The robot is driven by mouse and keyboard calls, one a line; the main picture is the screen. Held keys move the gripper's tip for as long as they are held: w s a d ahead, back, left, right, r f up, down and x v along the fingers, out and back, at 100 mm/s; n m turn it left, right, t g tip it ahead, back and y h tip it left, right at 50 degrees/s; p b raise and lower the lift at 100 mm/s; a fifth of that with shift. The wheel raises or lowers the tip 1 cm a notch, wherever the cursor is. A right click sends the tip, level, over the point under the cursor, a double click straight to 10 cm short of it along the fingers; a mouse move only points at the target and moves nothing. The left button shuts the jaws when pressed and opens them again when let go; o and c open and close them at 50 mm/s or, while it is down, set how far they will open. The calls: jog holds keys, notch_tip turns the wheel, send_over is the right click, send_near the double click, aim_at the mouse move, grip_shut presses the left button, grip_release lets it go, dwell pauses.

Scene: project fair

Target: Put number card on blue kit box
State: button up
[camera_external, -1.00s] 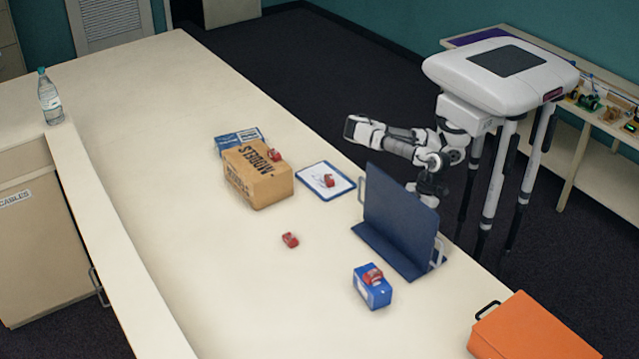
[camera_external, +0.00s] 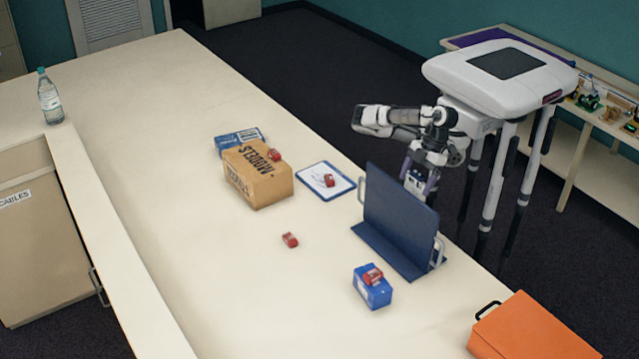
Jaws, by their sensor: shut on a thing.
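A small blue box (camera_external: 366,293) with white markings stands on the long cream table, and a red toy car (camera_external: 373,276) rests on its top. A flatter blue box (camera_external: 228,141) with a white label lies farther back, partly behind a cardboard box. I cannot tell which is the kit box. My gripper (camera_external: 417,185) points down beside the table's right edge, behind a navy upright panel (camera_external: 398,222). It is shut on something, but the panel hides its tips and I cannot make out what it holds. I cannot pick out a number card anywhere.
The cardboard box (camera_external: 268,190) marked MODELS has a red car by its corner. A clipboard (camera_external: 311,189) with paper bears another red car, and one more car (camera_external: 290,240) lies alone. An orange case (camera_external: 530,332) sits near right.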

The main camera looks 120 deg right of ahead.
notch_tip(320, 180, up, 7)
jog(key=w+a+p, duration=0.1)
jog(key=w+p, duration=0.2)
jog(key=w+d+r+m+p, duration=0.1)
jog(key=w+d+r, duration=0.1)
jog(key=w+d, duration=0.4)
jog(key=w+d+r+m+p, duration=0.1)
jog(key=w+d+r, duration=0.2)
jog(key=w+d, duration=0.3)
jog(key=w+d+m+h+p, duration=0.1)
jog(key=w+d, duration=0.3)
jog(key=d, duration=0.4)
jog(key=w+d+f+m+p, duration=0.1)
jog(key=w+d, duration=0.3)
jog(key=d, duration=0.4)
jog(key=w+d+m+h+p, duration=0.1)
jog(key=w+d, duration=0.3)
jog(key=d, duration=0.4)
jog(key=m+g+h+p, duration=0.1)
jog(key=m+p, duration=0.3)
send_over(256, 137)
notch_tip(256, 137, down, 17)
jog(key=shift+d+f+p, duration=0.2)
jog(key=shift+f+p, duration=0.7)
jog(key=shift+f, duration=3.2)
